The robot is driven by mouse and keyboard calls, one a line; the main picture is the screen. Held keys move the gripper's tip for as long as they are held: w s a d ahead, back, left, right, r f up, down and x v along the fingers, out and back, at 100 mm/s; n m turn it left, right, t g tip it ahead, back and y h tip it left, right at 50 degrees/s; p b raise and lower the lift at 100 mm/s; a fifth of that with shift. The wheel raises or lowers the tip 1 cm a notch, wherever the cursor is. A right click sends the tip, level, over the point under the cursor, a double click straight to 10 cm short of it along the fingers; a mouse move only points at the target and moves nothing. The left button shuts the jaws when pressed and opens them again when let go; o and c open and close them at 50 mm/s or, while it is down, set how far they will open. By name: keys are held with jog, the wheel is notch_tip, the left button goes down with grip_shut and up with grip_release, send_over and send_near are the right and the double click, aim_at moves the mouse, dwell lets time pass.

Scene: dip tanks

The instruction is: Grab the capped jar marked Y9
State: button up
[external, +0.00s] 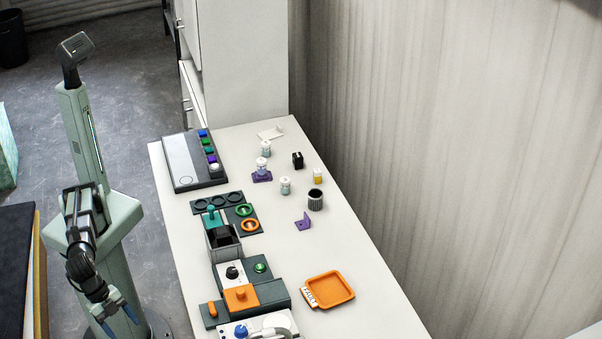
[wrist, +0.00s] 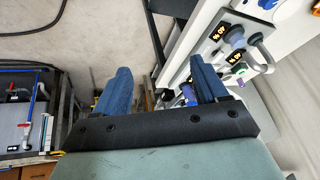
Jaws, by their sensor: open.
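Three small white capped jars stand on the far half of the table in the external view: one at the back (external: 266,149), one on a purple stand (external: 262,164), and one nearer the front (external: 285,185). Their markings are too small to read, so I cannot tell which is Y9. My gripper (external: 119,319) is low at the left of the table, well away from all the jars. In the wrist view its blue fingers (wrist: 161,78) are spread apart with nothing between them. No jar can be made out there.
A black-and-white block (external: 298,160), a yellow-and-white bottle (external: 318,176) and a dark ribbed cup (external: 315,200) stand right of the jars. A purple bracket (external: 303,222) and an orange tray (external: 331,289) lie nearer. A button panel (external: 190,163) and several devices line the left edge.

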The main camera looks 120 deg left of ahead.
jog(key=w+a+m+g+y, duration=0.1)
jog(key=w+a+m, duration=0.1)
jog(key=w+a, duration=0.6)
jog(key=w+a+m, duration=0.2)
jog(key=w+a, duration=0.2)
jog(key=a, duration=0.8)
jog(key=w+a+f+m+g, duration=0.1)
jog(key=w+a, duration=0.1)
jog(key=a, duration=0.7)
jog(key=w+a+f+m, duration=0.1)
jog(key=w+a, duration=0.1)
jog(key=a, duration=0.8)
jog(key=w+a+f+m+g, duration=0.1)
jog(key=w+a+m, duration=0.1)
jog(key=a, duration=0.7)
jog(key=m+g, duration=0.2)
jog(key=m, duration=0.5)
send_over(285, 179)
notch_tip(285, 179, down, 6)
jog(key=shift+s+d+f+h, duration=0.15)
jog(key=shift+s+f+h, duration=0.1)
jog(key=shift+h, duration=0.15)
notch_tip(285, 179, down, 8)
jog(key=shift+w+r, duration=0.1)
jog(key=shift+r, duration=0.15)
jog(key=shift+w+a+f, duration=0.1)
jog(key=shift+f, duration=1.25)
jog(key=shift+w+a+f, duration=0.1)
jog(key=shift+f, duration=1.2)
jog(key=c, duration=1.2)
